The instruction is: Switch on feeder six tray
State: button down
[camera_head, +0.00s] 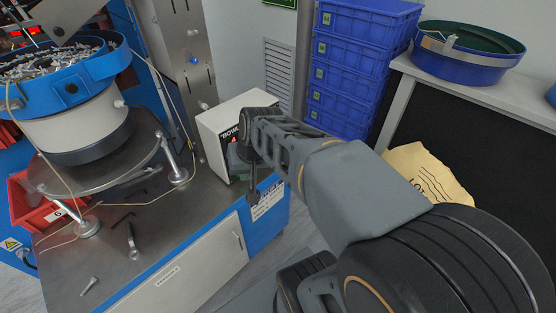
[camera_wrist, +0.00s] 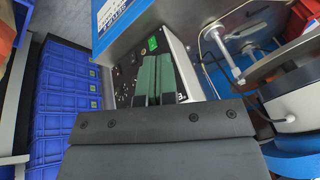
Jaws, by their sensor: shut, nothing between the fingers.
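A white control box (camera_head: 221,128) with a dark front panel stands at the right end of the steel bench. Its partly hidden label begins "BOW" and a red display glows on it. In the wrist view the dark panel (camera_wrist: 124,75) carries a green switch (camera_wrist: 152,43) and small knobs or sockets. My gripper (camera_wrist: 157,62) is shut and empty, its fingertips just below the green switch in the picture; I cannot tell if they touch the panel. In the head view my wrist hides much of the panel. The blue-rimmed bowl feeder (camera_head: 68,88) holds many small metal parts.
A red bin (camera_head: 22,205) marked 6 sits by the feeder's foot. Loose tools lie on the bench (camera_head: 160,225). Stacked blue crates (camera_head: 355,75) stand behind my arm. A blue bowl (camera_head: 465,65) rests on a light table, with a paper sack (camera_head: 425,175) below.

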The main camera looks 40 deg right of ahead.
jog(key=w+d+f+m+t+b, duration=0.1)
jog(key=w+d+f+m+b, duration=0.2)
jog(key=d, duration=0.5)
jog(key=w+d+f+m+t+b, duration=0.2)
jog(key=w+d+f+m+b, duration=0.1)
jog(key=d+f+m+b, duration=0.2)
jog(key=w+d+f+m+t+b, duration=0.1)
jog(key=w+d+f+m+b, duration=0.2)
jog(key=d+f, duration=0.4)
jog(key=d+m+b, duration=0.1)
jog(key=d, duration=0.5)
jog(key=shift+w+f+t, duration=0.15)
jog(key=shift+w+t, duration=0.1)
jog(key=shift+t, duration=0.15)
jog(key=shift+w+f, duration=0.1)
jog(key=x, duration=0.4)
jog(key=b+x, duration=0.1)
jog(key=x, duration=0.3)
jog(key=w+r+b+x, duration=0.1)
jog(key=x, duration=0.3)
jog(key=shift+a+r, duration=0.1)
jog(key=shift+a, duration=0.2)
jog(key=shift+w+a, duration=0.1)
jog(key=shift+w, duration=0.55)
